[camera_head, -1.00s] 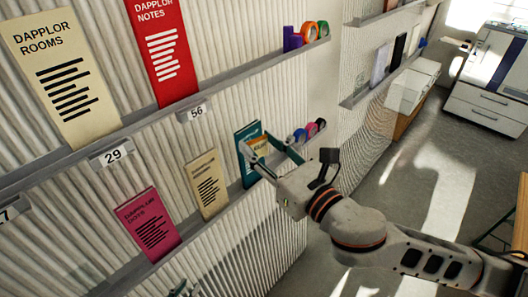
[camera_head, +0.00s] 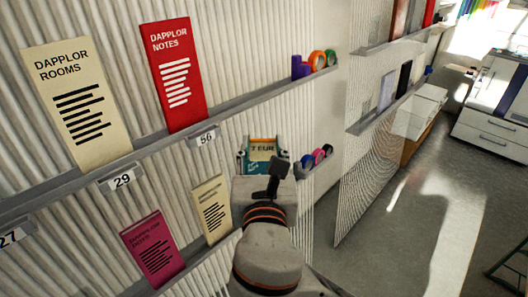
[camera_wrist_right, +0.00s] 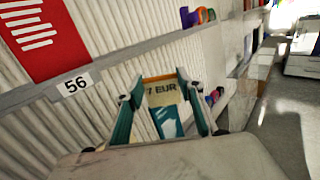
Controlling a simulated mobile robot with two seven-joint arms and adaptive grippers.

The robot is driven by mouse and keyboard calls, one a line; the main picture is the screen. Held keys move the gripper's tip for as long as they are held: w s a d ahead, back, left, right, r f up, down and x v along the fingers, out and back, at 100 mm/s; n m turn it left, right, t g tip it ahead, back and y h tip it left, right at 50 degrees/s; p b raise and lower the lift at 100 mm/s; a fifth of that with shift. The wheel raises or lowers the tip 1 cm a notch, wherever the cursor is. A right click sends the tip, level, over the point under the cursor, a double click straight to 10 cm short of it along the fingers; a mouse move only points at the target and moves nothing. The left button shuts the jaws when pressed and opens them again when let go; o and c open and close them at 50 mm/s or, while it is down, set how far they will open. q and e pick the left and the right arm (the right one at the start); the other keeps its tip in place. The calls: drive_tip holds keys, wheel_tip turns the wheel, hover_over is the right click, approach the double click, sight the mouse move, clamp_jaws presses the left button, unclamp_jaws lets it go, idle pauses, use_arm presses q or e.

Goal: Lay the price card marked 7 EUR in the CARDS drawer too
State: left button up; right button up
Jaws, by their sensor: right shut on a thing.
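The price card marked 7 EUR (camera_head: 262,149) is tan with dark print and an orange top edge. It is held between the teal fingers of my right gripper (camera_head: 263,156), close to the ribbed wall. In the right wrist view the card (camera_wrist_right: 161,93) sits between the fingertips of the gripper (camera_wrist_right: 160,88), its first figure partly covered. A teal booklet (camera_wrist_right: 168,121) shows behind and below the card. My left gripper is out of view. No drawer marked CARDS can be made out.
Ledges with a cream DAPPLOR ROOMS booklet (camera_head: 78,103), a red DAPPLOR NOTES booklet (camera_head: 174,75) and tags 29 (camera_head: 122,180) and 56 (camera_head: 207,138) line the wall. Tape rolls (camera_head: 316,60) stand on the ledge. A drawer cabinet (camera_head: 495,120) stands far right.

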drive_tip(key=shift+s+d+f+n+y, duration=0.15)
drive_tip(key=shift+d+f+n+y, duration=0.25)
drive_tip(key=shift+n+y, duration=0.4)
drive_tip(key=shift+s+d+f+n+y, duration=0.1)
drive_tip(key=shift+d+f+n+y, duration=0.25)
drive_tip(key=shift+y, duration=0.65)
drive_tip(key=s+d+f+n+g+y, duration=0.1)
drive_tip(key=d+f+n+g+y, duration=0.1)
drive_tip(key=f+n+g+y, duration=0.2)
drive_tip(key=s+d+f+n+g+y, duration=0.1)
drive_tip(key=d+f+n+g+y, duration=0.2)
drive_tip(key=n+g+y, duration=0.7)
drive_tip(key=shift+s+f+n+g, duration=0.35)
drive_tip(key=shift+f+g, duration=0.8)
drive_tip(key=shift+g, duration=0.25)
drive_tip(key=s+a+r+m+t+h, duration=0.1)
drive_tip(key=a+r+m+t+h, duration=0.15)
drive_tip(key=a+m+t, duration=0.5)
drive_tip(key=d+f+m+t+h, duration=0.2)
drive_tip(key=d+h, duration=0.3)
drive_tip(key=d, duration=0.3)
drive_tip(key=d+f+m+t+h, duration=0.3)
drive_tip(key=d+m+t+h, duration=0.1)
drive_tip(key=d, duration=0.5)
drive_tip(key=d+f+m+t+h, duration=0.3)
drive_tip(key=d+h, duration=0.3)
drive_tip(key=d, duration=0.2)
drive_tip(key=shift+s+d+m, duration=0.25)
drive_tip(key=shift+s+m, duration=0.1)
